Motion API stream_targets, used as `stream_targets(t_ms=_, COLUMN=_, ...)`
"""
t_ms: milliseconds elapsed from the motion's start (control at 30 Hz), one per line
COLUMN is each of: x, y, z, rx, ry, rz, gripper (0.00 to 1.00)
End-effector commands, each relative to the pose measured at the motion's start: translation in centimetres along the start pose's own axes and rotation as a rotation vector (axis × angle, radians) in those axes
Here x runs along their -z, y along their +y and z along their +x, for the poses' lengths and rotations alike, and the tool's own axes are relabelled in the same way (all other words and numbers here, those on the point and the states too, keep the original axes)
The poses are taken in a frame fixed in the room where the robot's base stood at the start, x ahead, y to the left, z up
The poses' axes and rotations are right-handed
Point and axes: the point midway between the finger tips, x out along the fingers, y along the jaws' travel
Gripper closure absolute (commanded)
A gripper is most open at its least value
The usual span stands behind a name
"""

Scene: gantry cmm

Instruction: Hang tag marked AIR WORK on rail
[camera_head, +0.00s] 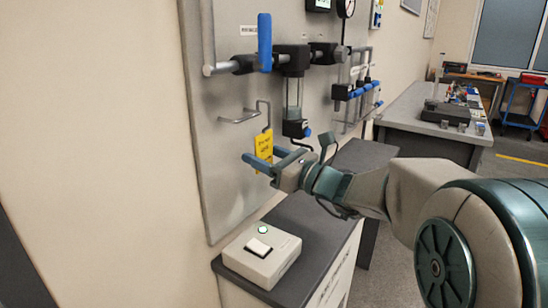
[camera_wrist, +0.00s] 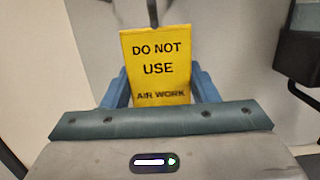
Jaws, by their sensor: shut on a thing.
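The yellow tag (camera_wrist: 156,62) reads DO NOT USE and AIR WORK in the wrist view. It also shows in the head view (camera_head: 264,147), upright in front of the grey panel. My gripper (camera_head: 262,160) is shut on the tag, with a blue finger on each side of its lower part. A grey hook or wire (camera_wrist: 152,14) meets the tag's top edge in the wrist view. The rail (camera_head: 239,116) is a short grey bar on the panel, just up and left of the tag. I cannot tell whether the hook touches the rail.
Pipes with a blue-handled valve (camera_head: 265,42) and a clear filter bowl (camera_head: 294,97) are on the panel above and right of my gripper. A grey box with a white switch and green light (camera_head: 262,256) sits on the dark counter (camera_head: 328,222) below.

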Motion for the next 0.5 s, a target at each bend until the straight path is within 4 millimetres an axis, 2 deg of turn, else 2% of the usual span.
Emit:
stream_targets(t_ms=333, x=0.5, y=0.1, z=2.8, rx=-0.002, ry=0.001, rz=0.001, gripper=0.61)
stream_targets(t_ms=500, x=2.0, y=0.0, z=2.4, rx=0.0, ry=0.0, rz=0.001, gripper=0.61)
